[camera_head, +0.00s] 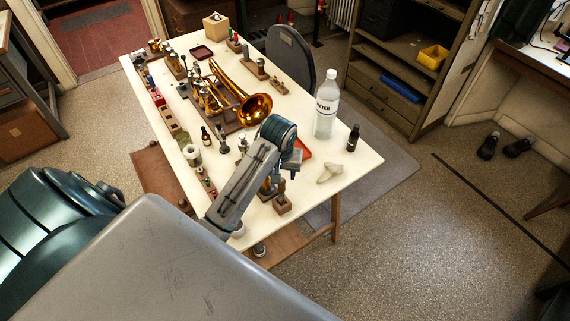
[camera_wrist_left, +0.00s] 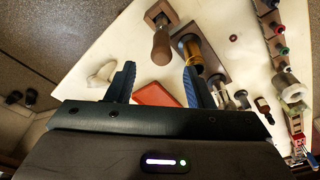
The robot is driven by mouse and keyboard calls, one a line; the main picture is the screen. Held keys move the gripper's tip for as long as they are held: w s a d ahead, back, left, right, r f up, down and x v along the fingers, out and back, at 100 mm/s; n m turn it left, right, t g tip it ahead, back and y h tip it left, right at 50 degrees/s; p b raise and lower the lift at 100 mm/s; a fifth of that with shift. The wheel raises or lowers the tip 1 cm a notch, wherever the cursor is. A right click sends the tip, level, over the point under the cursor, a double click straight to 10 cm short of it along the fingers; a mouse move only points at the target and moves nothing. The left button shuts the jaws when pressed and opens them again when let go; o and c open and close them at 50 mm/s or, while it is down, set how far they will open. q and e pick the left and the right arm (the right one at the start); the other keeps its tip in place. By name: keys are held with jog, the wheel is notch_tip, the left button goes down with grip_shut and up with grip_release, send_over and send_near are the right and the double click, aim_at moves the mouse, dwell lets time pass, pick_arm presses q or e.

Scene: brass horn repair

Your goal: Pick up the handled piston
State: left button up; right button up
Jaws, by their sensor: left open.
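My left gripper (camera_head: 291,165) hangs over the near right part of the white table. In the left wrist view its two fingers (camera_wrist_left: 160,82) are apart, with nothing held between them. Beyond the fingertips stands a wooden-handled piece (camera_wrist_left: 161,46) by a brown block, and beside it a brass cylinder (camera_wrist_left: 193,52) on a brown base. One of these may be the handled piston; I cannot tell which for sure. In the head view my left arm partly hides this spot, where a small wooden block (camera_head: 283,204) shows. My right gripper is not in view.
A brass horn (camera_head: 240,98) lies farther back. Small parts line the table's left edge.

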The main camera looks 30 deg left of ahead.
aim_at(282, 185)
pick_arm(q)
notch_tip(282, 185, down, 2)
jog(key=shift+f, duration=0.2)
jog(key=shift+f+p, duration=0.4)
jog(key=shift+p, duration=0.15)
notch_tip(282, 185, down, 4)
jog(key=shift+r+p, duration=0.2)
jog(key=shift+p, duration=0.7)
jog(key=shift+a+f, duration=0.1)
jog(key=shift+f, duration=0.35)
jog(key=shift+w, duration=0.1)
jog(key=c, duration=1)
grip_shut()
